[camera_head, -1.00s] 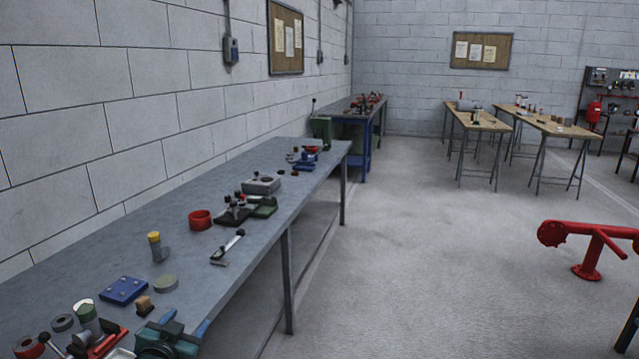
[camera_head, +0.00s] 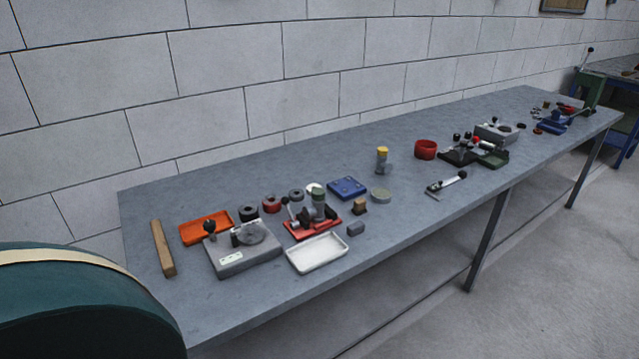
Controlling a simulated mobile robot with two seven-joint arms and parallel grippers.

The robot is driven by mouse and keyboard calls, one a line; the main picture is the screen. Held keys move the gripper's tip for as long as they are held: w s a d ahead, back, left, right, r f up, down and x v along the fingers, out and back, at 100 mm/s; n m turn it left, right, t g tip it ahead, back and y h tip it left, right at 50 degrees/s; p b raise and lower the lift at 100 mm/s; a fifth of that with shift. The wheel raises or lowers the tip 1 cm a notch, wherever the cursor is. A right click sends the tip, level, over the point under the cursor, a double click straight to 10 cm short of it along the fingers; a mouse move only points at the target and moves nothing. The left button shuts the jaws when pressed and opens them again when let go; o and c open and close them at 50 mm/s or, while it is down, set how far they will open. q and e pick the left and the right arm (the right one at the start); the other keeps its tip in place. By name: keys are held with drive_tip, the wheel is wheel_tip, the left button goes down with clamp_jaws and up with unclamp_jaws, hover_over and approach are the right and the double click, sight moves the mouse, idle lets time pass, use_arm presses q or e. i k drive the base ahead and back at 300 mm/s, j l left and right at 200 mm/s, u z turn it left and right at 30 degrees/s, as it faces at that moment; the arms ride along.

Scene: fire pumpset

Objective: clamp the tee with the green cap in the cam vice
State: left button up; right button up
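A grey-green upright cylindrical piece (camera_head: 319,201), likely the tee with the green cap, stands at a small red-based fixture with black knobs (camera_head: 305,228). I cannot tell whether it is in this fixture or just behind it. This red-based fixture may be the cam vice; its jaws are too small to make out. Another upright grey fitting with a yellow cap (camera_head: 382,160) stands apart on the bench, farther right. Neither of my grippers is in view.
The long grey bench (camera_head: 430,215) stands along the wall. Near the red fixture are a white tray (camera_head: 317,253), a grey machine (camera_head: 243,250), an orange tray (camera_head: 206,228), a blue block (camera_head: 347,188) and a wooden bar (camera_head: 163,248). A dark teal rounded shape fills the bottom left.

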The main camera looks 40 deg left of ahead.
sight(285, 201)
drive_tip(key=u, duration=1.35)
